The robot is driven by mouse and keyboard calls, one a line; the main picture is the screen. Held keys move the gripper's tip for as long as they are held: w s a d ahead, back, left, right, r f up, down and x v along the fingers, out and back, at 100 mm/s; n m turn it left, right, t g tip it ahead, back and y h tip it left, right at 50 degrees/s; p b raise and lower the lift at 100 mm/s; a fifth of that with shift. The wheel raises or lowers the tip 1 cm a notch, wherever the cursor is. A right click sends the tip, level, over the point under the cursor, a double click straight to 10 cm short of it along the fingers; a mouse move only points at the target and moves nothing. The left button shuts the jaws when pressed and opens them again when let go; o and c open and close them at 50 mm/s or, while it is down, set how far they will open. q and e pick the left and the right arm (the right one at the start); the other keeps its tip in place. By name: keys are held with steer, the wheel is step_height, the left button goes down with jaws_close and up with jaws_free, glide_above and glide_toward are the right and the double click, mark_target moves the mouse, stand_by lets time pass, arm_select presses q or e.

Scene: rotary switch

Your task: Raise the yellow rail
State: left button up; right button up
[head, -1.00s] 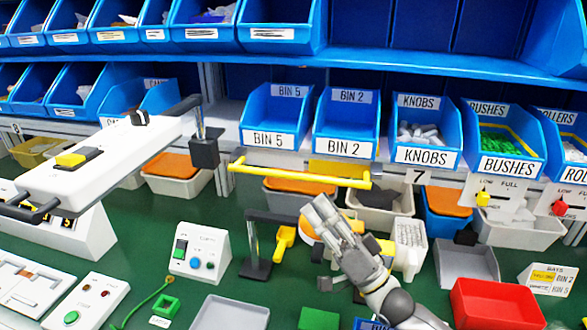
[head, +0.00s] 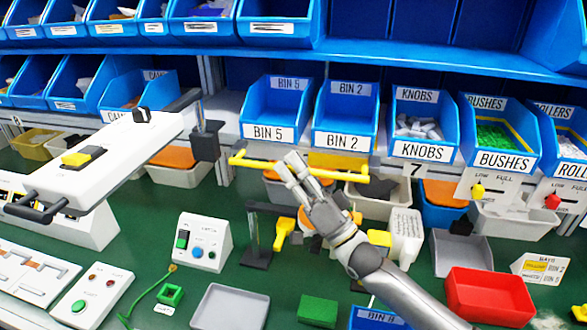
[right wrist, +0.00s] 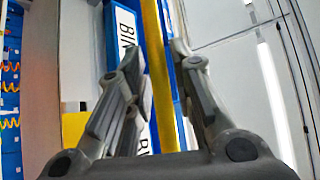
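The yellow rail (head: 334,175) is a slim, nearly level bar with short upturned ends, in front of the bins in the head view. My right gripper (head: 287,162) is at the rail's middle, its fingers covering part of it. In the right wrist view the rail (right wrist: 160,80) runs upright between the spread fingers (right wrist: 155,55), with gaps showing, so the gripper is open. Whether a finger touches the rail is unclear. My left gripper is out of view.
Blue bins, such as BIN 2 (head: 345,139), stand behind the rail. A white beam-like fixture (head: 105,160) is at left. Below are a black stand (head: 255,245), a button box (head: 202,242), a grey tray (head: 232,307) and a red tray (head: 488,297).

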jaws_close()
steer(key=shift+w+d+r+m+h+p, duration=0.15)
steer(key=shift+r+m+h+p, duration=0.4)
steer(key=shift+m+h+p, duration=1.4)
steer(key=shift+w+r+m+h+p, duration=0.4)
steer(key=shift+m+p, duration=0.8)
steer(key=shift+p, duration=1.85)
steer(key=shift+w+d+r+m+h+p, duration=0.1)
steer(key=shift+r+m+h+p, duration=0.55)
steer(key=shift+m+h+p, duration=1.35)
steer(key=shift+n+y+p, duration=0.45)
steer(key=shift+y+p, duration=0.05)
steer(key=shift+y, duration=0.15)
steer(key=shift+o, duration=2.2)
jaws_free()
steer(key=shift+f, duration=0.1)
steer(key=v, duration=1.2)
steer(key=shift+f, duration=0.15)
